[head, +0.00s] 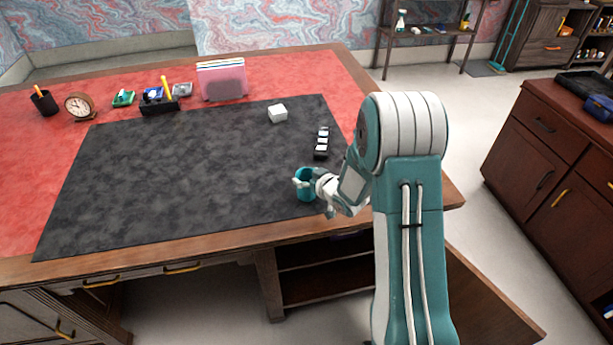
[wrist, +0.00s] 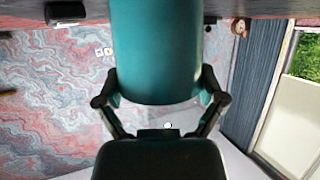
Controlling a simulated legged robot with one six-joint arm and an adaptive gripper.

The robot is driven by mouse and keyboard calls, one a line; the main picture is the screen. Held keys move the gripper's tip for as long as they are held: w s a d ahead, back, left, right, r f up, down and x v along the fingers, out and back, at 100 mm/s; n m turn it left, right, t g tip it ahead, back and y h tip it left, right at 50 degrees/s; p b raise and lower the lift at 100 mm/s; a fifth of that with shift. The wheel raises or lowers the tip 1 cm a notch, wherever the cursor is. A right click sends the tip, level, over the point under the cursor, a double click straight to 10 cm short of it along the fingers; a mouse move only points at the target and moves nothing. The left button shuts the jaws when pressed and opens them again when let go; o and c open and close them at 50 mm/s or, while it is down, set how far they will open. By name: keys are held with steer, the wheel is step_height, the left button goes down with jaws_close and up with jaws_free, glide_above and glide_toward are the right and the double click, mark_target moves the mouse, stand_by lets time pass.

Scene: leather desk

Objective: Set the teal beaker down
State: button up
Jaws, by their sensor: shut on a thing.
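The teal beaker (head: 306,186) is at the right front part of the dark desk mat (head: 190,160). My gripper (head: 308,183) is shut on it from the right side, with fingers on either side of it. In the wrist view the beaker (wrist: 157,50) fills the upper middle, between the two dark fingers of my gripper (wrist: 160,95). In the head view the beaker looks upright. I cannot tell whether its base touches the mat or hangs a little above it.
A black block with pale squares (head: 321,143) and a white cube (head: 278,114) lie behind the beaker. A file holder (head: 222,80), a clock (head: 80,106) and a pen cup (head: 44,102) stand along the back. The mat's middle and left are clear.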

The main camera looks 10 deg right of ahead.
steer(key=o, duration=1)
steer(key=shift+d+f, duration=0.1)
steer(key=shift+c, duration=0.2)
steer(key=shift+a, duration=0.25)
steer(key=v, duration=1.2)
steer(key=s+d+r+m+g+h, duration=0.1)
steer(key=s+r+h, duration=0.2)
steer(key=r, duration=0.4)
steer(key=s+d+r+m+g+h, duration=0.1)
steer(key=s+d+r+m+h, duration=0.15)
steer(key=r, duration=0.45)
steer(key=s+a+r+g, duration=0.2)
steer(key=s+a, duration=0.1)
steer(key=s, duration=0.7)
steer(key=s+a+r+g, duration=0.3)
steer(key=s+a, duration=0.1)
steer(key=s, duration=0.6)
steer(key=shift+a+r+m, duration=0.25)
steer(key=shift+r+m, duration=0.05)
steer(key=shift+m, duration=0.15)
steer(key=shift+y, duration=0.25)
